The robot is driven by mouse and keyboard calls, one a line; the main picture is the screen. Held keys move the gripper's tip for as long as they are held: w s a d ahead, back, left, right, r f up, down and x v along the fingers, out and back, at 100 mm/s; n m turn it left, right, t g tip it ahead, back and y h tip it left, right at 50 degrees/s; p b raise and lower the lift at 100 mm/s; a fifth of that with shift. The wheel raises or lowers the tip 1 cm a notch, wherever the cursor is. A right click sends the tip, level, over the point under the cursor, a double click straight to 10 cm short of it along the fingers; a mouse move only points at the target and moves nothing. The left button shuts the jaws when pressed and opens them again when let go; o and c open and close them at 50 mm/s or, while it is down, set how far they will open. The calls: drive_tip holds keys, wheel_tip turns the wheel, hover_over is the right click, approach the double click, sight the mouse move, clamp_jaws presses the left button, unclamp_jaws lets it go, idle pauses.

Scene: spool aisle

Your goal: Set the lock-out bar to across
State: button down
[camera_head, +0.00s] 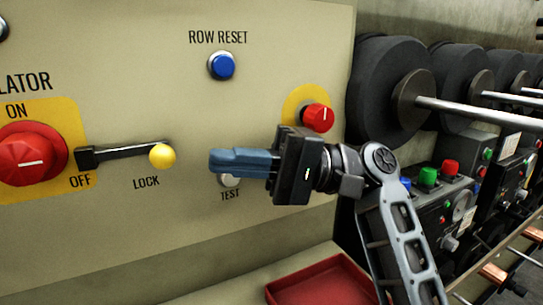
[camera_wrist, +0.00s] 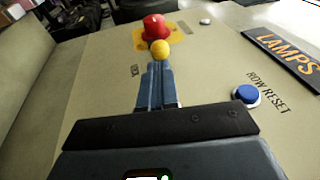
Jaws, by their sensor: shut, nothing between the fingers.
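The lock-out bar (camera_head: 125,152) is a black bar on the beige panel, lying nearly level above the word LOCK. Its yellow ball knob (camera_head: 162,156) is at the right end, and its left end meets the yellow plate of the red isolator knob (camera_head: 32,154). My gripper (camera_head: 212,160) has blue fingers, shut and empty, pointing left a short way to the right of the ball. In the wrist view the yellow ball (camera_wrist: 159,49) shows just beyond the fingertips (camera_wrist: 155,68), with the red knob (camera_wrist: 156,26) behind it. The black bar is hidden there.
A blue ROW RESET button (camera_head: 222,66) sits above my gripper. A grey TEST button (camera_head: 230,180) is partly hidden below the fingers. A red rotary knob (camera_head: 318,117) is just above my wrist. A red tray (camera_head: 320,280) lies below, and black spools (camera_head: 385,90) stand at right.

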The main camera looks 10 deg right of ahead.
sight(154, 165)
drive_tip(key=x, duration=0.3)
drive_tip(key=shift+a, duration=0.4)
drive_tip(key=shift+s+a+r+p, duration=0.1)
drive_tip(key=shift+s+a+p, duration=0.2)
drive_tip(key=shift+a, duration=0.55)
drive_tip(key=shift+s+a+f+p, duration=0.1)
drive_tip(key=shift+s+a+p, duration=0.2)
drive_tip(key=shift+a, duration=0.55)
drive_tip(key=shift+s+a+r+p, duration=0.1)
drive_tip(key=shift+s+a+p, duration=0.15)
drive_tip(key=shift+a, duration=0.75)
